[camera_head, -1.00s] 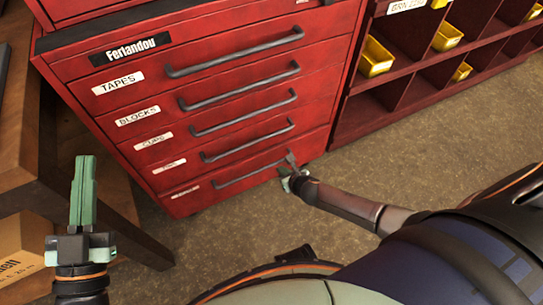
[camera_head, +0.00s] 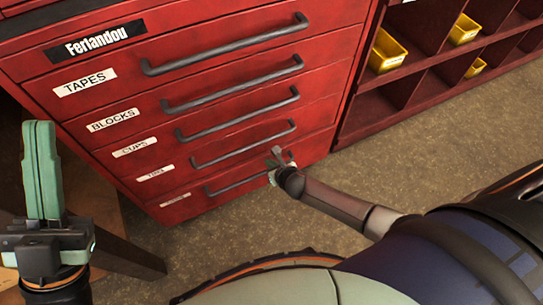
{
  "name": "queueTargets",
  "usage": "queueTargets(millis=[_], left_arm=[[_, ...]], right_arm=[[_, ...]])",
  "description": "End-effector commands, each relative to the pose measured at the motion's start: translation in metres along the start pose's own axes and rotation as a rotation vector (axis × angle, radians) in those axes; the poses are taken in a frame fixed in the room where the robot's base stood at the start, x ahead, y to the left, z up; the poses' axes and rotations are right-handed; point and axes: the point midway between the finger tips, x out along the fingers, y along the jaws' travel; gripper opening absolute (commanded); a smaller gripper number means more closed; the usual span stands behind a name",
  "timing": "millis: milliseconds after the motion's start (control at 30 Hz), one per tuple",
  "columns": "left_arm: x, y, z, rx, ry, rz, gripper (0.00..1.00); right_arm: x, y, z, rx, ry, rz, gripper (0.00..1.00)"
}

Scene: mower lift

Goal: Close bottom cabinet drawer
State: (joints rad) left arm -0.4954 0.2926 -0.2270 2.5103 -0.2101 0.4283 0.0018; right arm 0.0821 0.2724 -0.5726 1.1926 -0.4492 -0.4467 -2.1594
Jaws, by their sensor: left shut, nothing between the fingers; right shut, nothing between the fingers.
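The red cabinet (camera_head: 140,195) has several stacked drawers with dark bar handles. The bottom drawer (camera_head: 190,208) is the lowest, with a small white label and a bar handle (camera_head: 237,184); its front looks about level with the drawers above. My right gripper (camera_head: 278,156) is shut and empty, at the right end of the bottom drawer's handle, at or very near the drawer front; I cannot tell whether it touches. My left gripper (camera_head: 40,130) is shut and empty, pointing up at the far left, apart from the cabinet.
A red shelf unit (camera_head: 385,105) with yellow bins (camera_head: 386,50) stands right of the cabinet. A wooden table or bench (camera_head: 125,255) is at the lower left, behind my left gripper. Brown floor (camera_head: 430,140) is open in front of the shelves.

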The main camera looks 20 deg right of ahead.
Motion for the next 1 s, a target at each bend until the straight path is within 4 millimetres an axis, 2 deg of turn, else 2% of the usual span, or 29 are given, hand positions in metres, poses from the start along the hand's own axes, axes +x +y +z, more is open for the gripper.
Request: queueTargets(millis=[500, 800, 1000], left_arm=[[-0.001, 0.001, 0.001, -0.005, -0.001, -0.001, 0.0], [0.001, 0.0, 0.0, 0.0, -0.001, 0.002, 0.0], [0.001, 0.0, 0.0, 0.001, -0.001, 0.002, 0.0]], right_arm=[[0.001, 0.004, 0.002, -0.001, -0.001, 0.002, 0.0], [0.017, 0.004, 0.017, -0.003, -0.002, 0.001, 0.0], [0.018, 0.004, 0.02, -0.001, -0.006, 0.001, 0.0]])
